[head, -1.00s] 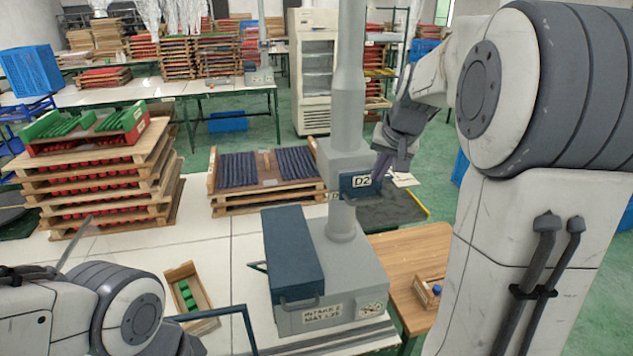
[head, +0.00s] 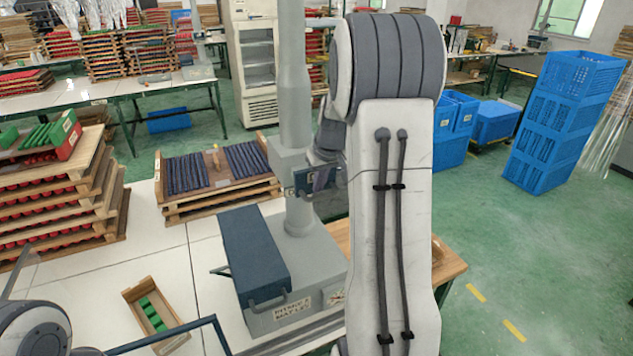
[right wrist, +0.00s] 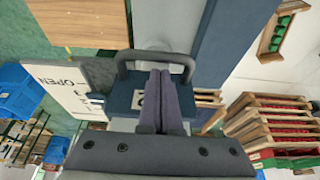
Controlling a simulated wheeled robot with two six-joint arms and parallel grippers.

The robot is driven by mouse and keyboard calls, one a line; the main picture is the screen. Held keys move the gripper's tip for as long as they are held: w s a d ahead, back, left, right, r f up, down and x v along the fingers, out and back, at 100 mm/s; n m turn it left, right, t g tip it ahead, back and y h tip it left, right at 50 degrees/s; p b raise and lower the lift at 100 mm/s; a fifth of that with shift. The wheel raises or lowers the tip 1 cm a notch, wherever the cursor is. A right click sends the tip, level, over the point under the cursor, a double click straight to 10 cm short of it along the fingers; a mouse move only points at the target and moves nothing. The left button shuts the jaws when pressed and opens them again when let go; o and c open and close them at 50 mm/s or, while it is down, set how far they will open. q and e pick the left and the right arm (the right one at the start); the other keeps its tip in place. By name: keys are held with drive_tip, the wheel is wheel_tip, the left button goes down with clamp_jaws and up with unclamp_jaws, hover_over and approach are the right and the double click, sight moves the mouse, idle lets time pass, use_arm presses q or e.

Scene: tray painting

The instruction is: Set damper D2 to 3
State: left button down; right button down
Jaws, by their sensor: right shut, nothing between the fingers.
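Damper D2 is a small dark blue plate (head: 301,181) on the grey vertical duct, partly covered by my right gripper (head: 318,182). In the right wrist view the blue plate (right wrist: 124,102) lies behind the shut fingers (right wrist: 158,78), its label mostly hidden. A grey U-shaped handle (right wrist: 155,57) stands at the plate, right by the fingertips; I cannot tell whether they touch it. A white scale plate (right wrist: 66,92) to its left reads OPEN, with a 3 and partly hidden marks. My left gripper is out of view; only part of its arm shows lower left.
The grey intake unit (head: 318,275) with a blue lid (head: 252,250) stands below the duct. A small wooden tray with green pieces (head: 155,308) lies at its left. Stacked trays (head: 60,200) stand further left. Blue crates (head: 550,120) stand on the green floor at right.

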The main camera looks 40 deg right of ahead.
drive_tip(key=shift+w+f, duration=0.1)
drive_tip(key=shift+f, duration=0.2)
